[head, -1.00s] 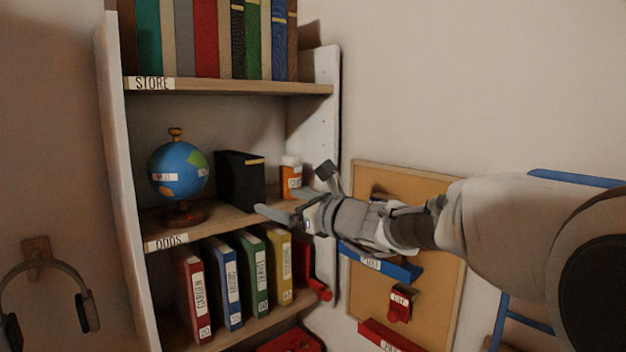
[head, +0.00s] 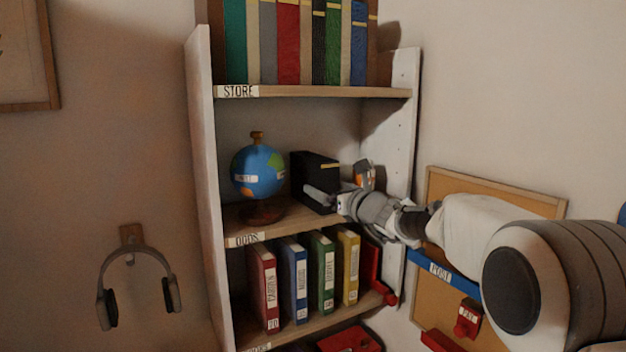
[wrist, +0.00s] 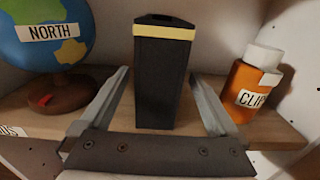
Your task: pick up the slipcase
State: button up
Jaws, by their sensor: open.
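The slipcase (head: 316,180) is a black upright box with a yellow band near its top, standing on the middle shelf. In the wrist view the slipcase (wrist: 160,75) stands upright, its narrow face toward me. My gripper (head: 335,197) is at the front of that shelf, by the slipcase's lower right part. In the wrist view my gripper (wrist: 162,95) is open, with one finger on each side of the slipcase. Whether the fingers touch it I cannot tell. The arm hides part of the slipcase's lower right in the head view.
A globe (head: 258,172) stands left of the slipcase. An orange bottle (wrist: 246,85) with a white cap stands close on the right. Books fill the shelf above and labelled binders (head: 293,280) the shelf below. The unit's right side panel (head: 402,120) is near my arm.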

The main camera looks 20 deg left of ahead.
jog(key=shift+p+x, duration=1.3)
jog(key=shift+x, duration=1.5)
jog(key=shift+s+f, duration=0.1)
jog(key=shift+f, duration=0.05)
grip_shut()
